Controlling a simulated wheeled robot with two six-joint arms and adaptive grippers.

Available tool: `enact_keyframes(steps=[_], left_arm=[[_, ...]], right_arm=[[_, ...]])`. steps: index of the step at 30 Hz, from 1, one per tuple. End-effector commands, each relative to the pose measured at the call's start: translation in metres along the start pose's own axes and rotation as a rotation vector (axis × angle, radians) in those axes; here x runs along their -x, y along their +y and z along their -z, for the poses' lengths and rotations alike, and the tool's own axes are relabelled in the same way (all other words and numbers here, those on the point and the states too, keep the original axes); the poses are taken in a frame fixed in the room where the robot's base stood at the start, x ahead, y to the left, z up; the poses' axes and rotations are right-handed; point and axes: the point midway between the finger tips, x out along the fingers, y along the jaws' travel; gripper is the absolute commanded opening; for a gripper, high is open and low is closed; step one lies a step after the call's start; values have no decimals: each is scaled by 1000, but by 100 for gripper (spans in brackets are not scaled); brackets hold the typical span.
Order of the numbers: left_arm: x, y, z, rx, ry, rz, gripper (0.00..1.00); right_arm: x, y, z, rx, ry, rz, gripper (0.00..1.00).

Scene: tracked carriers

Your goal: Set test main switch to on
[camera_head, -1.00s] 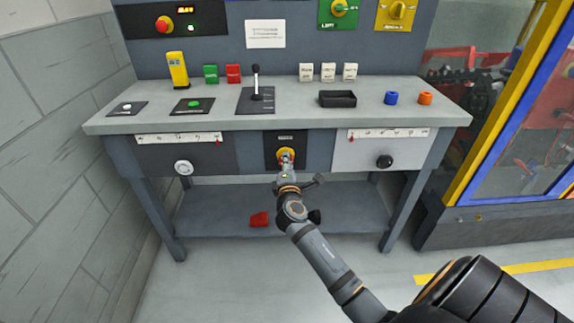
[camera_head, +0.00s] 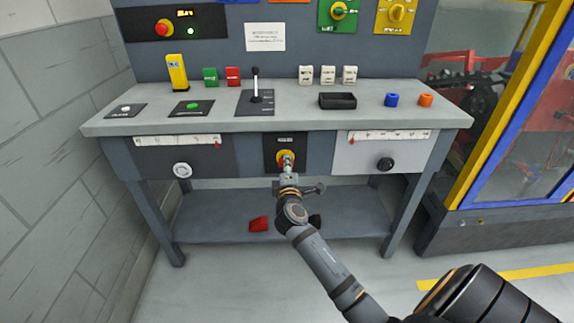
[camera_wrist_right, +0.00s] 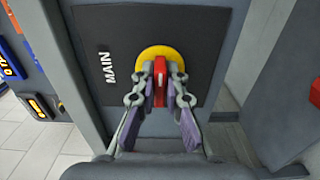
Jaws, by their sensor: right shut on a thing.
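The main switch is a red handle (camera_wrist_right: 159,82) on a yellow round base (camera_wrist_right: 161,55), set on a dark plate (camera_wrist_right: 120,45) marked MAIN. In the head view its yellow base (camera_head: 286,157) shows on the front of the bench, in the middle below the top. My right gripper (camera_wrist_right: 160,78) is shut on the red handle, one finger on each side. In the head view my right gripper (camera_head: 287,170) covers the lower part of the switch. My left gripper is not in view.
The grey bench top (camera_head: 210,118) carries a lever (camera_head: 256,84), a black tray (camera_head: 337,100) and several small blocks. A black knob (camera_head: 385,163) and a white knob (camera_head: 182,170) flank the switch. A red piece (camera_head: 259,224) lies on the lower shelf.

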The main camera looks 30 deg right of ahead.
Motion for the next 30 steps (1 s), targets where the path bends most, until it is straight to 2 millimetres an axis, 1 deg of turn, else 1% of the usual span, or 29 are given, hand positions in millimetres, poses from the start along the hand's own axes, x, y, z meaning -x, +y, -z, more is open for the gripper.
enact_keyframes(steps=[3, 4, 8, 9, 16, 19, 20, 23, 27, 30], left_arm=[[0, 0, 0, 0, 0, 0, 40], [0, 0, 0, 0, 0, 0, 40], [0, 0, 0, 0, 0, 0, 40], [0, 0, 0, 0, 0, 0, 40], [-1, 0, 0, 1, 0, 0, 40], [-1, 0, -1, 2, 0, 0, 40], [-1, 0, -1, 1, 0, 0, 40], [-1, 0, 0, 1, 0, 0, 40], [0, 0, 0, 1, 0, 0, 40], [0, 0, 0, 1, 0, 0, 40]], right_arm=[[0, -2, 0, 2, -1, 3, 0], [0, -2, 0, 2, -1, 3, 15], [0, -2, 0, 2, -1, 3, 33], [0, -1, 0, 2, -1, 2, 34], [0, -1, 0, 2, 0, 1, 34], [6, -1, 0, 1, 0, 1, 34], [10, -2, 0, 2, 1, 2, 34], [29, -2, 0, 0, 0, 4, 34], [65, -3, 0, -3, -1, 7, 34], [88, -3, 0, -3, -2, 8, 34]])
